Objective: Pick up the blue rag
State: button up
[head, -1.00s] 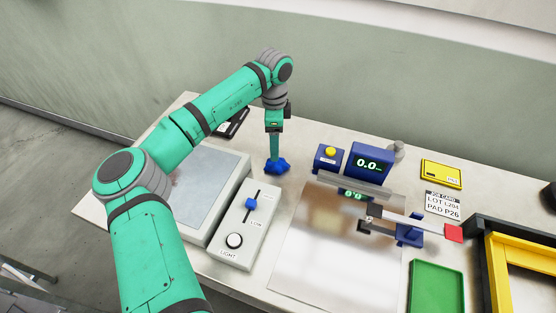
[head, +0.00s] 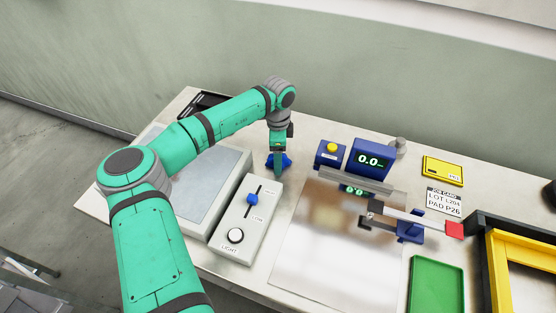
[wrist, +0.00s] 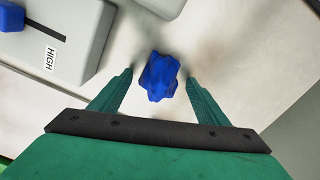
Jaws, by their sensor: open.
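The blue rag (head: 285,160) is a small crumpled lump on the light bench top, just behind the grey control box. In the wrist view the rag (wrist: 159,77) lies between and slightly beyond the fingertips. My gripper (wrist: 160,75) is open, with a finger on either side of the rag and a gap to each. In the head view my gripper (head: 278,168) points down at the rag and hides part of it. I cannot tell whether the fingertips touch the bench.
The grey control box (head: 240,238) with a blue slider stands close in front of the rag. A blue button box (head: 330,154) and a blue display (head: 369,160) stand to the right. A flat grey panel (head: 205,180) lies left. Bare bench surrounds the rag's far side.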

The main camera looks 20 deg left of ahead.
jog(key=c, duration=1.1)
jog(key=shift+r, duration=0.15)
jog(key=shift+r, duration=0.6)
jog(key=s+r, duration=0.3)
jog(key=s, duration=0.1)
jog(key=s+a+r, duration=0.1)
jog(key=s+r, duration=0.3)
jog(key=s, duration=0.1)
jog(key=s+a+r, duration=0.1)
jog(key=s+r, duration=0.3)
jog(key=shift+s+r, duration=0.25)
jog(key=shift+s, duration=0.15)
